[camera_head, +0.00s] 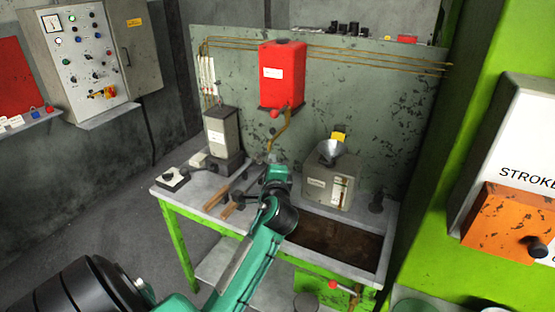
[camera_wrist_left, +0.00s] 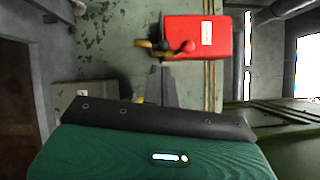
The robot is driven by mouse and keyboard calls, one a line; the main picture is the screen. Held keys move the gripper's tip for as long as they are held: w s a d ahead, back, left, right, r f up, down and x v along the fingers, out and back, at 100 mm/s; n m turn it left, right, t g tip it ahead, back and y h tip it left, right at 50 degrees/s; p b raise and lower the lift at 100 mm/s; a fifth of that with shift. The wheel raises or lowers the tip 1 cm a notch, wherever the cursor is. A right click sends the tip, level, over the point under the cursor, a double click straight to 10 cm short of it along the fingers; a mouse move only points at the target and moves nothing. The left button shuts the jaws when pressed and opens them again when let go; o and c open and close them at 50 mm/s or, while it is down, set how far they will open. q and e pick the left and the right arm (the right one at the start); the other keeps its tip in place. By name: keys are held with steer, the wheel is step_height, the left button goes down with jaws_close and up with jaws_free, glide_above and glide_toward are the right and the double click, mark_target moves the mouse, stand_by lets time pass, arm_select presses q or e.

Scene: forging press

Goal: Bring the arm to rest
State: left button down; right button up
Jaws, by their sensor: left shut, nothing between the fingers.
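My left arm (camera_head: 245,262), green with dark joints, reaches up from the bottom of the head view over the workbench. Its gripper (camera_head: 268,160) is above the bench, in front of the wall and below the red tank (camera_head: 282,75). In the left wrist view the narrow grey fingers of the gripper (camera_wrist_left: 160,72) are together with nothing between them. They point toward the wall, close in the picture to the tank's brass pipe and red knob. The red tank also shows there (camera_wrist_left: 197,38). My right gripper is not in view.
The green-framed workbench (camera_head: 170,194) carries a grey box with a funnel (camera_head: 320,187), a tall grey unit (camera_head: 221,132), a small switch box (camera_head: 172,179) and a dark sunken basin (camera_head: 335,240). A control cabinet (camera_head: 85,60) stands left. The green press frame (camera_head: 425,215) is at right.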

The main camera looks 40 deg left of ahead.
arm_select(q)
steer(key=s+d+f+n+g+h, duration=0.2)
steer(key=s+d+f+n+h, duration=0.15)
steer(key=s+d+f, duration=0.4)
steer(key=s+d+f+n+g+h, duration=0.2)
steer(key=s+d+f+h, duration=0.25)
steer(key=f, duration=0.55)
steer(key=s+d+f+n+g+h, duration=0.2)
steer(key=s+d+f+g+h, duration=0.15)
steer(key=s+d, duration=0.4)
steer(key=s+d+f+n+g+h, duration=0.2)
steer(key=s+d+f, duration=0.25)
steer(key=s, duration=0.55)
step_height(320, 180, down, 32)
steer(key=s+g, duration=0.2)
steer(key=s+a+f, duration=0.2)
steer(key=s+f, duration=0.7)
steer(key=s+a+f, duration=0.1)
steer(key=s+f, duration=0.7)
steer(key=s, duration=0.1)
steer(key=shift+a+f+m+g, duration=0.35)
steer(key=shift+f, duration=0.05)
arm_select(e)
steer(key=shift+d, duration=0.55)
